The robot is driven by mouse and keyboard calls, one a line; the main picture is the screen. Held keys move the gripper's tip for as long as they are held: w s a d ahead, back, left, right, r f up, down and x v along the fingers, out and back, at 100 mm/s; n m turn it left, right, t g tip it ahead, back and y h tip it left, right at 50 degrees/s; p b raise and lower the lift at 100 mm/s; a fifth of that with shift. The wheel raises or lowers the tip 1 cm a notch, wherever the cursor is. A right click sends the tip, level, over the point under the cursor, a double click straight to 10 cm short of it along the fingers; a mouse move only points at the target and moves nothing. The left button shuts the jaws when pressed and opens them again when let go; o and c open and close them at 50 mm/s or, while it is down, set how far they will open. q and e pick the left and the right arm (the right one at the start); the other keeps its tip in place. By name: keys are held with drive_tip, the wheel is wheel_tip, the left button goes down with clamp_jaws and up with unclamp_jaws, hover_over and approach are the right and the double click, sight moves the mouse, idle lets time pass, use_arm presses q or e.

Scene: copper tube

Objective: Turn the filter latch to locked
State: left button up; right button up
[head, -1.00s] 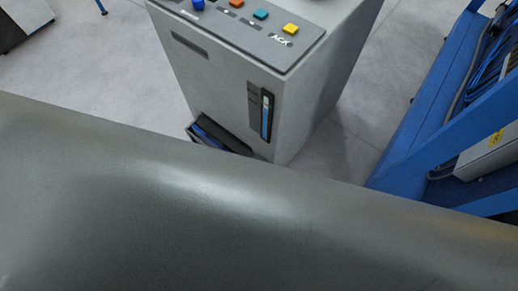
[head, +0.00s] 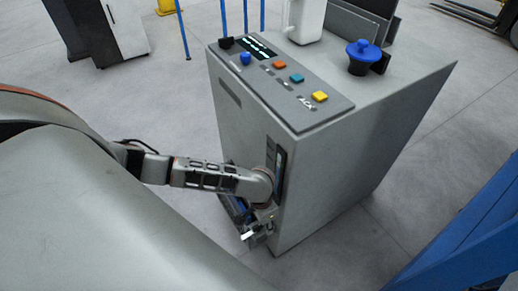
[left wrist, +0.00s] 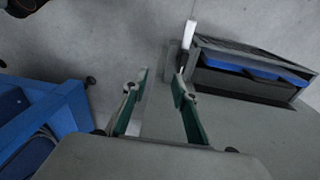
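The grey cabinet (head: 330,150) stands in the middle of the head view. Low on its front is a dark open compartment with a blue filter-like insert (head: 236,208); this insert also shows in the left wrist view (left wrist: 240,69). A narrow white bar (left wrist: 188,40) stands at the compartment's near end and may be the latch; I cannot tell its setting. My left gripper (head: 260,222) is at the cabinet's lower front, beside the compartment. In the left wrist view its green-lined fingers (left wrist: 162,82) are apart and empty, with the white bar beyond them. My right gripper is out of view.
The cabinet top carries coloured buttons, including a yellow one (head: 319,97), a blue knob (head: 362,52) and a white container (head: 307,20). A blue frame (head: 465,245) stands at the lower right.

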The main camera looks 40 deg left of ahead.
sight(257, 226)
use_arm(q)
drive_tip(key=a, duration=0.3)
drive_tip(key=shift+w+a+y, duration=0.3)
drive_tip(key=shift+a+y, duration=0.05)
drive_tip(key=shift+y, duration=0.05)
drive_tip(key=shift+a+f, duration=0.2)
drive_tip(key=shift+f, duration=0.1)
drive_tip(key=shift+n, duration=0.3)
wheel_tip(257, 226, down, 6)
drive_tip(key=b, duration=0.3)
drive_tip(key=shift+s, duration=0.15)
drive_tip(key=shift+d+f+b, duration=0.1)
drive_tip(key=shift+f+b, duration=0.2)
drive_tip(key=shift+f, duration=0.2)
drive_tip(key=shift+w, duration=0.2)
clamp_jaws()
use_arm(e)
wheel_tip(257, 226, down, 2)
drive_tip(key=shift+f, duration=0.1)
